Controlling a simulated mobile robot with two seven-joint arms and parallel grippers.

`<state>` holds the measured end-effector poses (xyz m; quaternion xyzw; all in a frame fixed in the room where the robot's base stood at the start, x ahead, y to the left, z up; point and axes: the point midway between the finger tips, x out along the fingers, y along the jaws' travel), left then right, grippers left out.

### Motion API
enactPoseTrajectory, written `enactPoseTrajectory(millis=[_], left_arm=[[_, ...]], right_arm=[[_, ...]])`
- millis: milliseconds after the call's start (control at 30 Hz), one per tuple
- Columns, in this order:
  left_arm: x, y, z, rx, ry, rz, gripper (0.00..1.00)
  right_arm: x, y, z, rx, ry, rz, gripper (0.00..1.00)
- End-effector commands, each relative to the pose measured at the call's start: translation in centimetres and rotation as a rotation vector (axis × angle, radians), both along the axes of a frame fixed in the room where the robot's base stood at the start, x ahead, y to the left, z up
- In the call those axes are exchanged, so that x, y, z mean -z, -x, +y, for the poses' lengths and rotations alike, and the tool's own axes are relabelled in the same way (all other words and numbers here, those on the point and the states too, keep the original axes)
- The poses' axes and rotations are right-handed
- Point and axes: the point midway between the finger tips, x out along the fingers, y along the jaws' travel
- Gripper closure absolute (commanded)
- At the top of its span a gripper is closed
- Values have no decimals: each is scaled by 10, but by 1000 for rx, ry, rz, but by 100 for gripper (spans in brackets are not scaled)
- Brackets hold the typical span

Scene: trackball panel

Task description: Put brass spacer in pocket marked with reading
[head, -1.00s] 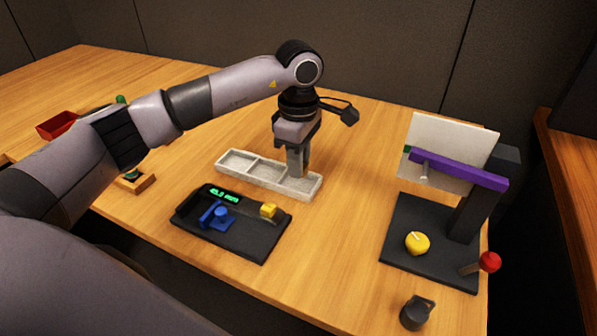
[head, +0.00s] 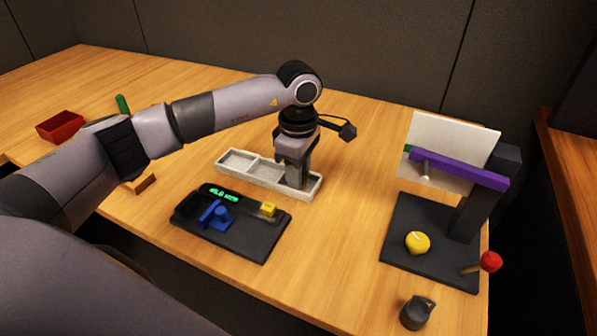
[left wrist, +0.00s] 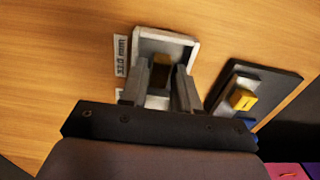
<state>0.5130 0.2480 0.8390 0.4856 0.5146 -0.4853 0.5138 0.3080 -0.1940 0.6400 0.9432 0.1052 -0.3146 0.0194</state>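The brass spacer (left wrist: 161,70) shows in the left wrist view between the fingertips of my left gripper (left wrist: 163,78), which looks shut on it. The pale tray (head: 233,177) has three pockets in a row. My left gripper (head: 294,182) points down into its right end pocket, and the spacer is hidden in the head view. A printed mm label (left wrist: 121,56) sits beside this pocket; its digits are small. The dark gauge panel (head: 245,242) has a green lit reading (head: 223,195), in mm, too blurred to read surely. My right gripper is out of view.
The gauge carries a blue slider (head: 214,215) and a yellow block (head: 268,209). At right stands a dark stand with a purple bar (head: 460,170), a yellow knob (head: 417,243) and a red-balled lever (head: 490,262). A red bin (head: 61,126) is far left.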

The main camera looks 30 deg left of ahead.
Motion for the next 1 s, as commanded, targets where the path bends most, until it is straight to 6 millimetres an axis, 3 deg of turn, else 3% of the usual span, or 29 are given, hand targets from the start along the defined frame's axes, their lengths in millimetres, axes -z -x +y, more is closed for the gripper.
enactPoseTrajectory(millis=[600,1000], left_arm=[[-111,-1,0,0,0,-2,69],[-122,0,0,0,0,0,69]], right_arm=[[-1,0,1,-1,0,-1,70],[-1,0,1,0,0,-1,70]])
